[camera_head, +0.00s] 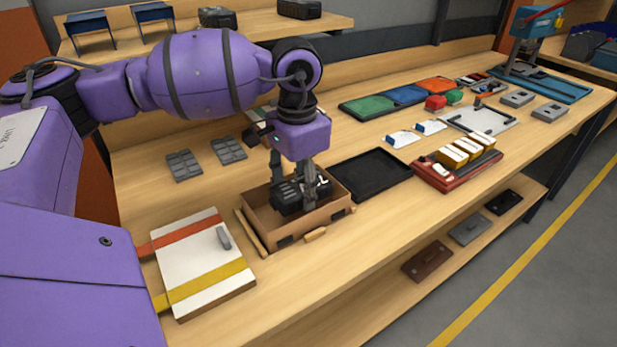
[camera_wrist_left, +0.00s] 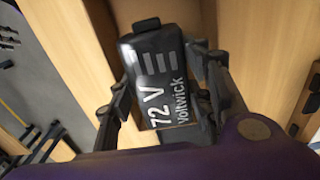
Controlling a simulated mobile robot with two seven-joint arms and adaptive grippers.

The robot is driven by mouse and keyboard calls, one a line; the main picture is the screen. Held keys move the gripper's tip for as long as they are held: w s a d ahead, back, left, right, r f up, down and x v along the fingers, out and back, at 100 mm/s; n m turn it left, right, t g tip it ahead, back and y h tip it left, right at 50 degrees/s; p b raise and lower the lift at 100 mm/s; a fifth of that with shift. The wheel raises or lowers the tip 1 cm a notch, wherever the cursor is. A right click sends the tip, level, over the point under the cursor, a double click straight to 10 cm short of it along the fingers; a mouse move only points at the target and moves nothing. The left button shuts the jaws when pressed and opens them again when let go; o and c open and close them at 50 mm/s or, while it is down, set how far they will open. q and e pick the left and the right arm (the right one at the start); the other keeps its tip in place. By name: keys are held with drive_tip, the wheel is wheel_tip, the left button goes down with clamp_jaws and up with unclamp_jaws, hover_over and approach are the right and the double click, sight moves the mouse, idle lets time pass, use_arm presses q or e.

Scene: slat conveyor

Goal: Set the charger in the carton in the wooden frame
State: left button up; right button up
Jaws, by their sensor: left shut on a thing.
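The charger (camera_wrist_left: 158,85) is a black block marked "72 V Voltwick", with a grey striped patch. My left gripper (camera_head: 300,190) is shut on it, one finger at each side in the left wrist view. In the head view the charger (camera_head: 286,198) is within the outline of the open brown carton (camera_head: 262,221). I cannot tell whether it touches the carton's floor. The carton stands among the wooden strips and blocks of the frame (camera_head: 252,236) on the bench. The gripper hides part of the charger and the carton's inside. My right gripper is not in view.
A white board (camera_head: 195,255) with red and yellow bands lies left of the carton. An empty black tray (camera_head: 370,175) lies close to its right. A red tray (camera_head: 455,178) with yellow-and-white pieces is farther right. Grey panels (camera_head: 184,165) lie behind. Bare bench lies in front.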

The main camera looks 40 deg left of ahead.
sight(295, 184)
use_arm(q)
drive_tip(key=f, duration=0.1)
drive_tip(key=a+f, duration=0.1)
drive_tip(key=f, duration=0.1)
drive_tip(key=shift+s+f, duration=0.15)
drive_tip(key=shift+f, duration=0.4)
drive_tip(key=shift+f, duration=0.2)
drive_tip(key=o, duration=1.2)
wheel_tip(295, 184, up, 12)
drive_tip(key=shift+r, duration=0.25)
